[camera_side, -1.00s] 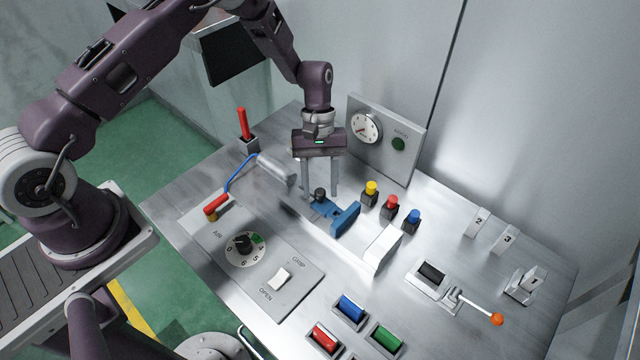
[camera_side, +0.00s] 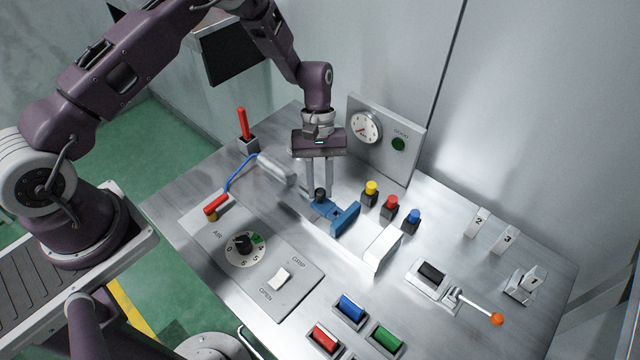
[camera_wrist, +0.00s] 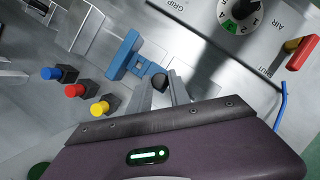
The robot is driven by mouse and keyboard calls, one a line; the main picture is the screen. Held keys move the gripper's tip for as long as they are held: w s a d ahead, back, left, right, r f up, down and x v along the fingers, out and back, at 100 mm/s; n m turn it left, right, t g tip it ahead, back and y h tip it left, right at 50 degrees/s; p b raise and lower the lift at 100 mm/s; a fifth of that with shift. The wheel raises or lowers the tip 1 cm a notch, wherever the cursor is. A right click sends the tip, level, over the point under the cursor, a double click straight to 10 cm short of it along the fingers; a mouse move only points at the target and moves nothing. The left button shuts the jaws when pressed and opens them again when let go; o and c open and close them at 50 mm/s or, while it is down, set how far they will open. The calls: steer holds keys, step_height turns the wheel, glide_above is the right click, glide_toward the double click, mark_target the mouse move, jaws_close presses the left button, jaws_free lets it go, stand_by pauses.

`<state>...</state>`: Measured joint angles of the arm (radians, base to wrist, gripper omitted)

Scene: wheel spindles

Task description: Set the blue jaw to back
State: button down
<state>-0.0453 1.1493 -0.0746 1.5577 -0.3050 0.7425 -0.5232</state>
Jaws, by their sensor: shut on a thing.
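The blue jaw (camera_side: 345,217) sits on a metal slide on the bench, with its flat blue face toward a white fixed block (camera_side: 383,247) and a gap between them. A black knob (camera_side: 320,194) stands on the jaw's rear end. My gripper (camera_side: 319,193) points down at the knob, its fingers close together and shut on it. In the wrist view the blue jaw (camera_wrist: 126,56) lies just beyond my fingertips (camera_wrist: 161,84), and the black knob (camera_wrist: 159,82) shows between them.
Yellow (camera_side: 371,188), red (camera_side: 391,203) and blue (camera_side: 412,217) buttons stand close to the right of the jaw. A grey cylinder (camera_side: 276,169) with a blue hose lies to the left. A gauge panel (camera_side: 385,138) stands behind my gripper.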

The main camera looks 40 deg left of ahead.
steer(key=shift+w, duration=0.1)
stand_by(0.7)
steer(key=shift+a, duration=2.15)
steer(key=c, duration=1.2)
jaws_free()
steer(key=shift+c, duration=0.2)
steer(key=v, duration=0.7)
steer(key=shift+r, duration=0.15)
